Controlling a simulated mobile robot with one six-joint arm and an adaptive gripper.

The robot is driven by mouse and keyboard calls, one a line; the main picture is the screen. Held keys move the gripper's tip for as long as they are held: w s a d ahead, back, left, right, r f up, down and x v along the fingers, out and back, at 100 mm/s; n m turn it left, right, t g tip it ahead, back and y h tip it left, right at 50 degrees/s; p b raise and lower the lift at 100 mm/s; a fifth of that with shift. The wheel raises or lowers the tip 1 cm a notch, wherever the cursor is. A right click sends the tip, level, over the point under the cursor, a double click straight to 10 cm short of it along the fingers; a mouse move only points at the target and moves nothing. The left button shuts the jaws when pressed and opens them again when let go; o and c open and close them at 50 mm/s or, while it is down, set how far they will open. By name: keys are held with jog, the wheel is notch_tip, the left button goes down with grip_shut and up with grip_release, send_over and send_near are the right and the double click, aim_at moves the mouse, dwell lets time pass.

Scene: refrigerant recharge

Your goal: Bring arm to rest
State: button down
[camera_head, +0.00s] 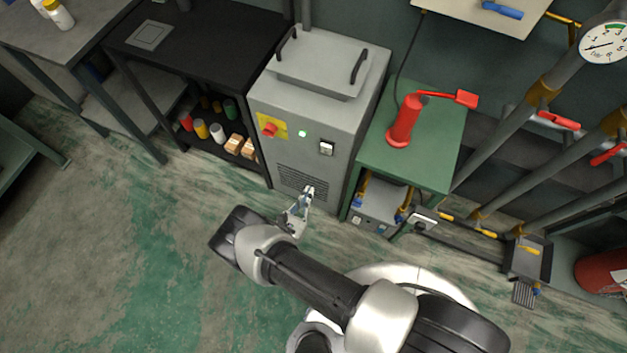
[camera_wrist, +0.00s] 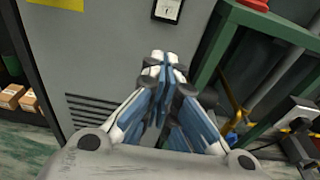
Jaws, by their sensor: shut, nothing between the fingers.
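My gripper (camera_head: 309,191) is held out in front of the lower part of the grey cabinet (camera_head: 342,131), over its vent slots. It also shows in the wrist view (camera_wrist: 160,62), with its fingertips together and nothing between them. My arm reaches from the bottom right of the head view toward the left, and the wrist bends back toward the cabinet. The gap between gripper and cabinet front is hard to judge.
A green table (camera_head: 434,150) with a red hand pump (camera_head: 405,121) stands right of the cabinet. A black shelf (camera_head: 203,40) with cans and boxes stands left. Pipes with a gauge (camera_head: 605,44) are at far right. The floor at left (camera_head: 110,260) is clear.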

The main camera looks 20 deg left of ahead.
jog(key=shift+s+f, duration=0.15)
jog(key=shift+s, duration=0.6)
jog(key=w+d+r+m+g+h, duration=0.2)
jog(key=w+d+r+m+h, duration=0.15)
jog(key=r, duration=0.45)
jog(key=w+d+r+m+g+h, duration=0.25)
jog(key=w+r+m, duration=0.2)
jog(key=r, duration=0.35)
jog(key=w+d+r+m+g+h, duration=0.25)
jog(key=r+m, duration=0.25)
jog(key=r, duration=0.3)
jog(key=d+r+m+g, duration=0.5)
jog(key=d+r+m, duration=0.15)
jog(key=r, duration=0.35)
jog(key=s+d+r+m+g+y, duration=0.4)
jog(key=s+d+r+m, duration=0.4)
jog(key=d+r, duration=0.4)
jog(key=s+d+r+m+t+y, duration=0.1)
jog(key=s+r+m+t+y, duration=0.3)
jog(key=s, duration=0.8)
jog(key=shift+s+d+r+m+y, duration=0.3)
jog(key=shift+r+m+y, duration=0.65)
jog(key=shift+r+m, duration=0.75)
jog(key=c, duration=2.4)
grip_release()
jog(key=shift+w, duration=0.1)
